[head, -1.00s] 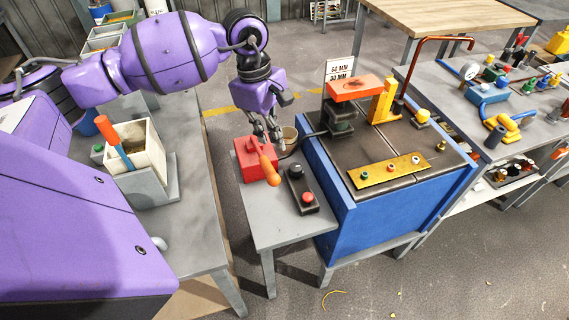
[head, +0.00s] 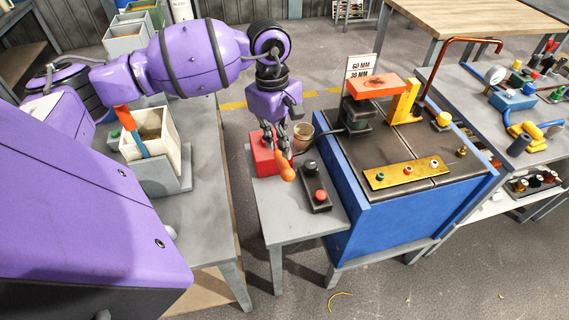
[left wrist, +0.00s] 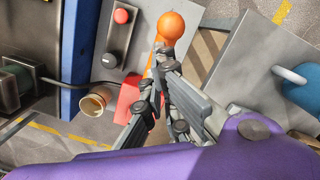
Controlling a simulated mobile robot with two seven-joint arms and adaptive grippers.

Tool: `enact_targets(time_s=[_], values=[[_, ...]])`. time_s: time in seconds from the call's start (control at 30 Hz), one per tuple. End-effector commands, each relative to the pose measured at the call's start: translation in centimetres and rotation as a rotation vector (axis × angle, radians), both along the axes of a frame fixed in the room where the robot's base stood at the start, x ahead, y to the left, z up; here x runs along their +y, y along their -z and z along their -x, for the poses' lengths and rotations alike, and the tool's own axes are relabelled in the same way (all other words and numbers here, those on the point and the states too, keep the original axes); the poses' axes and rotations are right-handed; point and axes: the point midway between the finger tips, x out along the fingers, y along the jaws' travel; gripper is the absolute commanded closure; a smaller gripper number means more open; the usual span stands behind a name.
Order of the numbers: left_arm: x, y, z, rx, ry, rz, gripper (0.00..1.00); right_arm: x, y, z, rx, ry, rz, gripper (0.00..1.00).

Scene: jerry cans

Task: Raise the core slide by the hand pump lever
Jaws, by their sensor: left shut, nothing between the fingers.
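The hand pump is a red box (head: 262,160) on a low grey stand; it also shows in the left wrist view (left wrist: 127,98). Its lever ends in an orange grip (head: 286,172), which shows as a rounded orange knob (left wrist: 171,27) in the left wrist view. My left gripper (head: 284,147) points down over the pump, shut and empty, with its fingertips close to the lever; I cannot tell whether they touch. The fingers (left wrist: 158,78) hide part of the lever and box. An orange block (head: 376,86) tops a dark block beside a "60 MM / 30 MM" sign (head: 360,68). My right gripper is out of view.
A black control box (head: 316,186) with a red button sits right of the pump. A blue cabinet (head: 350,200) stands beyond it. A tan cup (head: 303,137) is behind the pump. A white bin (head: 165,140) stands on the left bench.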

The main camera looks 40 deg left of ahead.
Motion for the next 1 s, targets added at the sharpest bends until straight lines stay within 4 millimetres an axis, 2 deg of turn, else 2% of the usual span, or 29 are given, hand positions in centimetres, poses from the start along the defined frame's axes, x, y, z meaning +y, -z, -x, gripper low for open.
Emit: enact_targets(time_s=[0.03, 0.2, 0.73, 1.0], values=[[-0.1, 1.1, 0.1, 0.004, 0.000, 0.000, 1.00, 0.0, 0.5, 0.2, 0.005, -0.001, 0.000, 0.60], [-0.3, 2.9, 0.1, 0.003, 0.000, 0.001, 1.00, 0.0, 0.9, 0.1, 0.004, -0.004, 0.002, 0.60], [-0.3, 3.7, 0.1, 0.000, 0.000, 0.000, 1.00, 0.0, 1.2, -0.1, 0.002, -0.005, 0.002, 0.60], [-0.3, 6.7, 0.2, 0.005, 0.000, -0.001, 1.00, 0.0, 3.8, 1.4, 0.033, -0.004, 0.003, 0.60]])
